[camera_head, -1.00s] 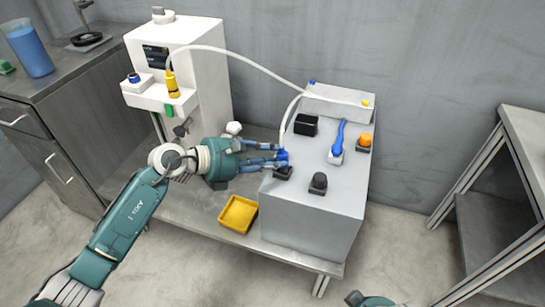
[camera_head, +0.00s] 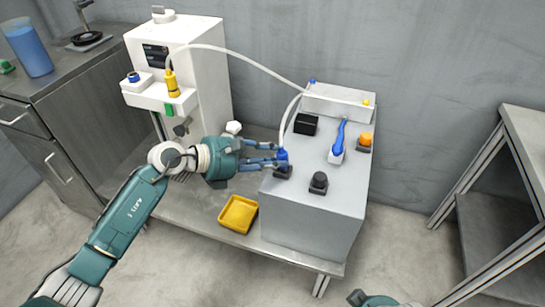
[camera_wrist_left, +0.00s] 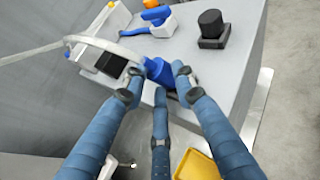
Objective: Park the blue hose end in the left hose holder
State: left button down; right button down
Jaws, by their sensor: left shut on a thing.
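The blue hose end (camera_head: 282,155) stands roughly upright at the left front edge of the grey box's top, with a pale hose rising from it. A dark holder (camera_head: 284,172) is directly below it. I cannot tell how deep the end sits in it. My left gripper (camera_head: 276,157) reaches in from the left, its blue fingers around the hose end. In the left wrist view the gripper (camera_wrist_left: 158,77) has its fingertips on the sides of the blue hose end (camera_wrist_left: 158,69), which hides most of the holder. My right gripper's fingers do not show; only a teal arm part shows at the bottom.
The grey box (camera_head: 310,220) also bears a black knob (camera_head: 319,181), a black block (camera_head: 305,124), a blue lever (camera_head: 338,140) and an orange button (camera_head: 365,139). A yellow tray (camera_head: 238,214) lies left of it. A white machine (camera_head: 190,50) holds a yellow hose end (camera_head: 172,84).

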pick_arm(q)
jog(key=shift+w+r, duration=0.1)
jog(key=shift+w, duration=0.05)
jog(key=shift+a, duration=0.1)
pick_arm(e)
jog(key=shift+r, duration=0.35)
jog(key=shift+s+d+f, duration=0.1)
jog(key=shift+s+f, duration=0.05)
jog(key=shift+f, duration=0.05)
pick_arm(q)
jog(key=shift+a, duration=0.1)
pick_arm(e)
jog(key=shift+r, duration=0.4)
pick_arm(q)
jog(key=shift+f+b, duration=0.45)
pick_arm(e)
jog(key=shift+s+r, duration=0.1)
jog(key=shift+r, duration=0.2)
pick_arm(q)
jog(key=c, duration=1.7)
grip_release()
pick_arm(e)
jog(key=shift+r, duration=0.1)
pick_arm(q)
jog(key=shift+o, duration=0.2)
